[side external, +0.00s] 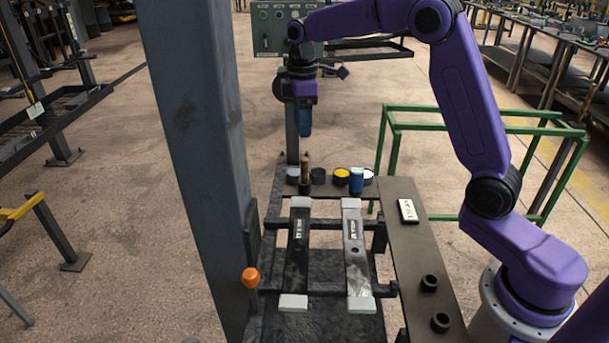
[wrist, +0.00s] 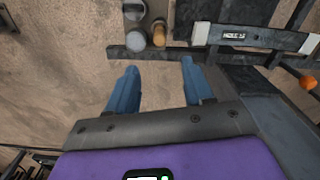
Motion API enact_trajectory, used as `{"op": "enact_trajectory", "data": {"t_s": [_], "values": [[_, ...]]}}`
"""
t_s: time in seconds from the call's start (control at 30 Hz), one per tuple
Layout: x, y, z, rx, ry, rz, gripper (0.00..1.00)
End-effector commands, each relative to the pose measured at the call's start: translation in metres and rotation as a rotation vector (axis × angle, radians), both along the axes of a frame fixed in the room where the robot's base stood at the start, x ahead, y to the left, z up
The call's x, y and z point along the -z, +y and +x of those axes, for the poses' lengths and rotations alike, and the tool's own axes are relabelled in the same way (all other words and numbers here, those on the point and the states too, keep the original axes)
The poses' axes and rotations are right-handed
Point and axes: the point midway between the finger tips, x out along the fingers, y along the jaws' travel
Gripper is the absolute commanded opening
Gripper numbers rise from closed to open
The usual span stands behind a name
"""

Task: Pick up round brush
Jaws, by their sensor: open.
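A slim brown upright item (side external: 305,172) stands in a dark round base at the back of the rack, among a row of small cups; it looks like the round brush, though its bristles are too small to make out. In the wrist view a tan, round-topped item (wrist: 159,36), apparently the same one, shows just beyond the gap between the fingers. My gripper (side external: 304,124) hangs fingers-down above and behind the cup row, with the floor behind it. In the wrist view its two blue fingers (wrist: 159,70) are spread wide with nothing between them.
A blue cylinder (side external: 356,180) and a yellow-topped cup (side external: 341,176) stand right of the brown item. An orange knob (side external: 250,278) is at front left. A grey column (side external: 192,130) rises at left.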

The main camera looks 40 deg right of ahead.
Motion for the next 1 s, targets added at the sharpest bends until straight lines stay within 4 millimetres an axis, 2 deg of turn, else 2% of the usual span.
{"op": "enact_trajectory", "data": {"t_s": [0.1, 0.3, 0.4, 0.67, 0.9, 1.0], "values": [[0.024, 0.000, -0.001, 0.000, 0.006, -0.001, 0.52], [0.059, -0.001, -0.001, 0.000, 0.004, 0.000, 0.52], [0.072, -0.001, -0.001, 0.001, 0.004, 0.000, 0.52], [0.088, -0.001, -0.002, 0.000, 0.001, 0.000, 0.52], [0.121, -0.004, -0.004, 0.000, 0.003, -0.001, 0.52], [0.129, -0.005, -0.003, 0.001, 0.001, 0.000, 0.52]]}}
